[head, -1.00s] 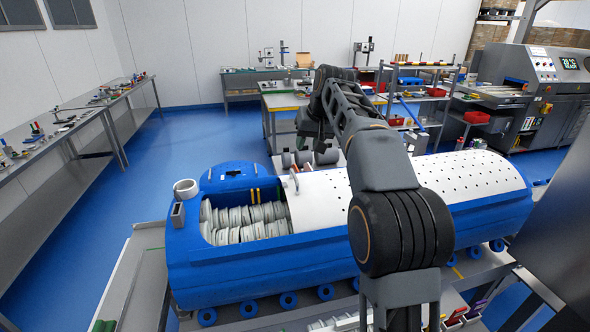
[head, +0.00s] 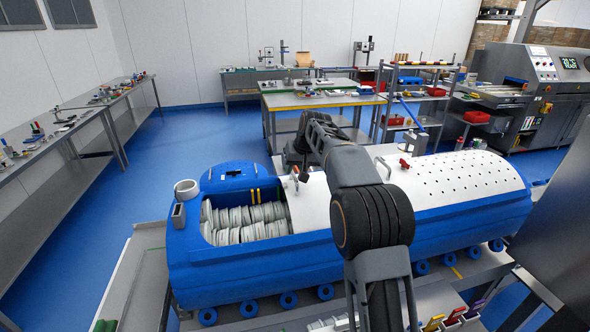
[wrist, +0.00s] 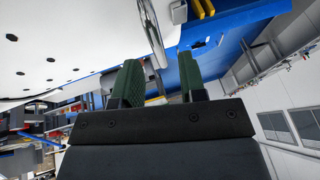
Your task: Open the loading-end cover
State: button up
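The blue tub carrier (head: 270,267) lies lengthwise across the middle of the head view. A white, partly perforated cover (head: 463,182) spans its middle and right. Its left part is uncovered, showing pale ribbed rolls (head: 245,222) inside. A curved metal handle (head: 297,178) stands at the cover's left edge; a curved handle also shows in the wrist view (wrist: 152,35). My gripper (wrist: 161,80) is open, with its green-padded fingers apart and nothing seen between them. In the wrist view the handle is just beyond the fingertips, apart from them. In the head view my gripper is at the cover's far side, partly hidden by my arm.
A second handle (head: 383,168) and a red-topped fitting (head: 405,163) stand on the cover. A workbench (head: 315,98) and a shelf rack (head: 418,95) stand behind. The blue floor at left is clear.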

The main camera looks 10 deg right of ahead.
jog(key=shift+w+a+f, duration=0.15)
jog(key=shift+w+f, duration=0.1)
jog(key=shift+f, duration=0.35)
grip_shut()
